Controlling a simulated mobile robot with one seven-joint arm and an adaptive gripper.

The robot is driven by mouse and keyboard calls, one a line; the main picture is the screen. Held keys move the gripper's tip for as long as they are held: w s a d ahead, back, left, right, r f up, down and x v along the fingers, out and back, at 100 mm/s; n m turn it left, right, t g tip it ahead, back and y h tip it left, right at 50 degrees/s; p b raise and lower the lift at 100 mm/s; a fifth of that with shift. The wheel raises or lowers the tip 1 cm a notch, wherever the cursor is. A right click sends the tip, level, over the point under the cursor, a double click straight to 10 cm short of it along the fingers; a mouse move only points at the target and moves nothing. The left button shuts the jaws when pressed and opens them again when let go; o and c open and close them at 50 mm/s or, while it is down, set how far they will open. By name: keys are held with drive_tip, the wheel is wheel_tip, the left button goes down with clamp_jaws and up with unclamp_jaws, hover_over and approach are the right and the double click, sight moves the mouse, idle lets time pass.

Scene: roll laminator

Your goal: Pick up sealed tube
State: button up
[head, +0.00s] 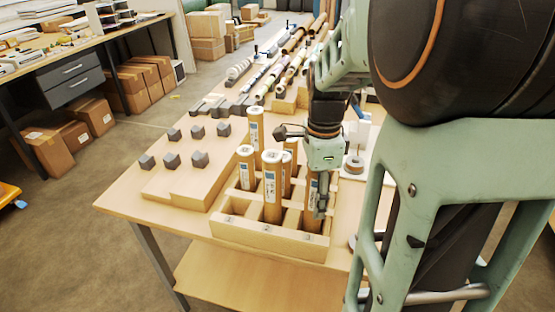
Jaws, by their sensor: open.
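Several sealed tubes with pale caps and white labels stand upright in the compartments of a wooden rack on the table. One sealed tube (272,190) stands in the front middle, another (246,168) is to its left, and a taller one (256,128) is at the back. My gripper (320,205) points down at the right side of the rack (270,238). A tube (309,195) stands right beside its fingers and is partly hidden by them. I cannot tell whether the fingers are around it or only in front of it.
A wooden board (182,185) with several dark grey blocks lies left of the rack. Rolls and tubes lie along the back of the table (135,205). A spool (353,165) stands right of my gripper. My arm hides much of the right side.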

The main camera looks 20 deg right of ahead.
drive_tip(key=c, duration=1.4)
wheel_tip(320, 180, up, 11)
drive_tip(key=shift+f+p, duration=0.1)
drive_tip(key=shift+p, duration=0.45)
